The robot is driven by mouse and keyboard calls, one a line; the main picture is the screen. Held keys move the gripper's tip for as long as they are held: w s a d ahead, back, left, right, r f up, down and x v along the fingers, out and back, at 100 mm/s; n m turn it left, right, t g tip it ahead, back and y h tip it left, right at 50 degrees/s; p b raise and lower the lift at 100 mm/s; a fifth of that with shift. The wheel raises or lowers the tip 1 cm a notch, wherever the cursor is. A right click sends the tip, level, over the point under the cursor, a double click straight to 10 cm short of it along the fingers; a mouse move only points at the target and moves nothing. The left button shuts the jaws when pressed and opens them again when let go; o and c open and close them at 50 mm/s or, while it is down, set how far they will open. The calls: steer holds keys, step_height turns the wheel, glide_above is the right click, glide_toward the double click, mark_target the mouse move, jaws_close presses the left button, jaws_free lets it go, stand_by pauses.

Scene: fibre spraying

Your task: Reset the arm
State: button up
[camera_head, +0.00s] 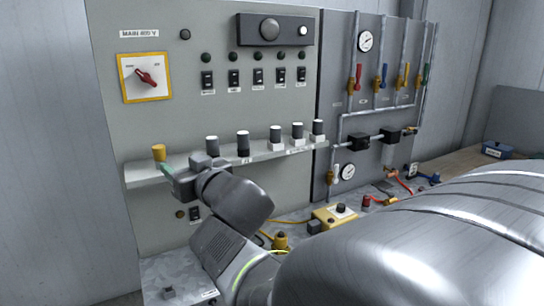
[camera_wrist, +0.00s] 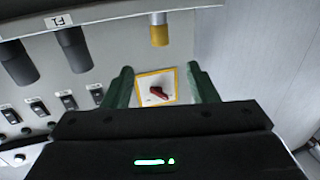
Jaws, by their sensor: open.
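My gripper (camera_head: 167,167) is at the left end of the shelf on the grey control panel, just below and beside a yellow-capped cylinder (camera_head: 159,153). In the wrist view its two green fingers (camera_wrist: 160,70) are spread apart with nothing held between them. The red rotary switch (camera_wrist: 154,97) on its yellow-edged plate shows beyond the gap between the fingers. The yellow-capped cylinder (camera_wrist: 159,34) shows above the gap, apart from the fingers. My arm bends up from the lower middle of the head view and hides part of the lower panel.
Several dark-capped cylinders (camera_head: 243,141) stand along the shelf (camera_head: 228,160) to the right of my gripper. Rocker switches (camera_head: 233,78) sit above. A darker panel (camera_head: 340,92) on the right carries pipes, gauges and coloured valves. A workbench with cables and fittings lies below.

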mark_target(161, 149)
steer(key=x, duration=1.3)
steer(key=shift+a, duration=0.15)
steer(key=shift+w+a, duration=0.2)
steer(key=shift+d+r+p, duration=0.1)
steer(key=shift+r+p, duration=0.05)
steer(key=shift+p, duration=0.25)
